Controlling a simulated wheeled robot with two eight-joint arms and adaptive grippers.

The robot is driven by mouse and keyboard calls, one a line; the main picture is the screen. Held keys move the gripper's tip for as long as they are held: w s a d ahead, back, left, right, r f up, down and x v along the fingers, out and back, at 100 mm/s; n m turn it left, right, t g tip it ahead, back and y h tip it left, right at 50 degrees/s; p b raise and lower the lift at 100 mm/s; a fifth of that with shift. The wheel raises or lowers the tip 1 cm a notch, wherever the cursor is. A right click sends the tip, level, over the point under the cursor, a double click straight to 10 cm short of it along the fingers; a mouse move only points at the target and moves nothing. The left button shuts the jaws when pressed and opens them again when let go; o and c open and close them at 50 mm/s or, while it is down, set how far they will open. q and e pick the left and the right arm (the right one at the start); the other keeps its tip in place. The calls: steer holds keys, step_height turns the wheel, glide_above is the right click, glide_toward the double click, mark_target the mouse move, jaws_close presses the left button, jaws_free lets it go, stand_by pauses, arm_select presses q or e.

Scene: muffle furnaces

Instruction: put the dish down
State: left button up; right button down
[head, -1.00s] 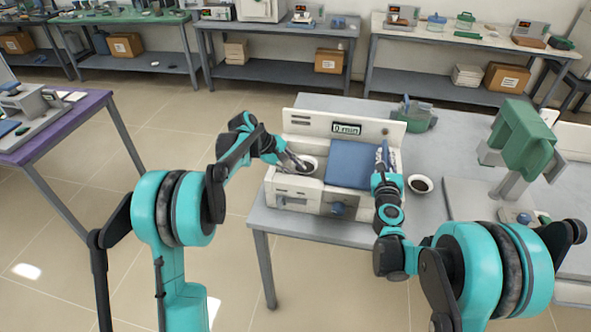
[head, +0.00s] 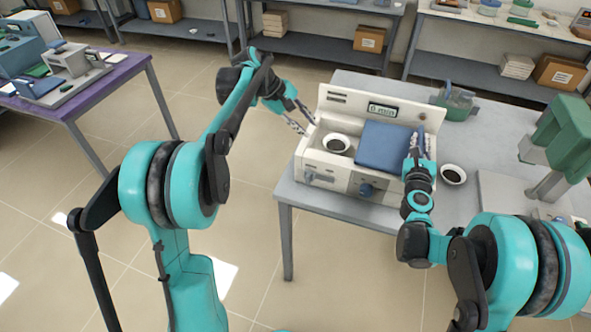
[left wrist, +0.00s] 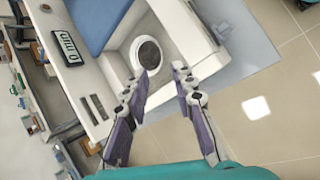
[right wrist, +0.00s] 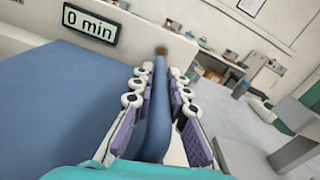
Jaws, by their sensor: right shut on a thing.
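A round white dish (head: 336,143) with a dark inside sits in the left recess of the white furnace (head: 318,161). It also shows in the left wrist view (left wrist: 148,55). My left gripper (head: 304,120) is open and empty, apart from the dish, above the furnace's left side. My right gripper (right wrist: 158,95) is shut on the blue lid's upright edge (right wrist: 157,125) at the furnace's right side. The blue lid (head: 385,147) lies beside the dish. A second dish (head: 453,175) with a dark inside stands on the table, right of the furnace.
The display (right wrist: 90,24) on the furnace's raised back panel reads 0 min. A green and grey stand (head: 560,140) is at the right. Open floor lies left of the table.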

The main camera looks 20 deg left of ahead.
steer(key=shift+d, duration=0.15)
arm_select(q)
steer(key=s+d+m+t+y, duration=0.1)
steer(key=s+d+m+y, duration=0.15)
steer(key=s, duration=0.55)
steer(key=s+d+m+y, duration=0.1)
steer(key=s+d+m, duration=0.15)
steer(key=s, duration=0.55)
steer(key=s+f+m+t+y, duration=0.1)
steer(key=s+f+m, duration=0.2)
steer(key=s, duration=0.4)
steer(key=s+a+f+m+t+y, duration=0.1)
steer(key=s+f+m, duration=0.3)
steer(key=s, duration=0.3)
steer(key=shift+s+a+t+y, duration=0.25)
steer(key=shift+t+y, duration=0.1)
steer(key=shift+t, duration=0.05)
